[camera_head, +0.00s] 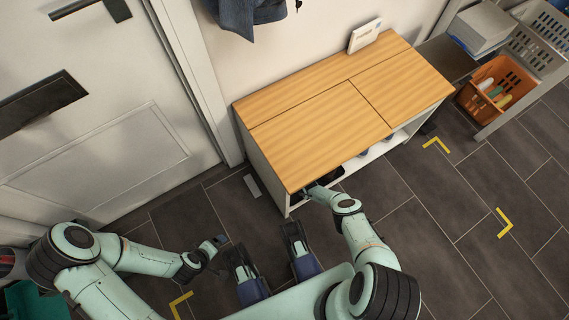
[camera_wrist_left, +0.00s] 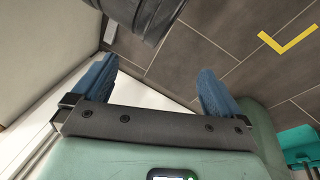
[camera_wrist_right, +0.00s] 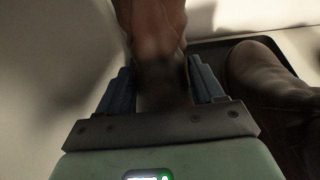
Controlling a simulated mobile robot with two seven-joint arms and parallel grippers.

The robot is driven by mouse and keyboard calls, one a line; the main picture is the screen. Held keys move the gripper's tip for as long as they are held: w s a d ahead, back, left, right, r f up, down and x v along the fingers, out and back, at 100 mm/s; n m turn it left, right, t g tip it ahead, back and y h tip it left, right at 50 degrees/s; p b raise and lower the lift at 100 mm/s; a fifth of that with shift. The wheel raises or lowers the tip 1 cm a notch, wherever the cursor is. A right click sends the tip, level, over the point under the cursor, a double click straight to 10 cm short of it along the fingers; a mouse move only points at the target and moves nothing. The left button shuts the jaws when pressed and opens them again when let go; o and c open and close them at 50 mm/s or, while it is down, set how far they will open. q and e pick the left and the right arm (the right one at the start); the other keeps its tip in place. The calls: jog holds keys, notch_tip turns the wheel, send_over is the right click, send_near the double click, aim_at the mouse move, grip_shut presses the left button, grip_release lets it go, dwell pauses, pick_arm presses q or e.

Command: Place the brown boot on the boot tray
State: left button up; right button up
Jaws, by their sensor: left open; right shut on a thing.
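The brown boot (camera_wrist_right: 158,45) is between the fingers of my right gripper (camera_wrist_right: 162,85), which is shut on it. In the right wrist view a dark tray (camera_wrist_right: 205,47), apparently the boot tray, lies to the right of the held boot. A second brown boot (camera_wrist_right: 265,75) is on that tray. I cannot tell whether the held boot touches the tray. In the head view my right gripper (camera_head: 318,191) reaches in under the bench top, which hides the held boot. My left gripper (camera_head: 217,246) is open and empty above the floor; its spread fingers show in the left wrist view (camera_wrist_left: 155,90).
The wooden bench (camera_head: 330,110) has an open lower shelf with other footwear (camera_head: 365,153). Its top edge overhangs my right gripper. An orange basket (camera_head: 497,84) stands at the right. A white door (camera_head: 90,130) is at the left.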

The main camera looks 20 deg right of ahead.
notch_tip(320, 180, down, 2)
jog(key=shift+s+f+b, duration=0.1)
jog(key=shift+f+b, duration=0.15)
jog(key=shift+b, duration=0.35)
jog(key=shift+f+b, duration=0.4)
jog(key=shift+f, duration=0.05)
pick_arm(q)
jog(key=shift+g, duration=0.5)
jog(key=f, duration=0.1)
jog(key=s+a+f, duration=0.1)
jog(key=s+f, duration=0.1)
jog(key=f, duration=0.1)
jog(key=shift+a, duration=0.15)
jog(key=shift+s+f, duration=0.1)
jog(key=shift+f, duration=0.05)
pick_arm(e)
jog(key=o, duration=1.7)
jog(key=shift+f, duration=0.15)
jog(key=shift+c, duration=0.2)
pick_arm(q)
jog(key=shift+s, duration=0.1)
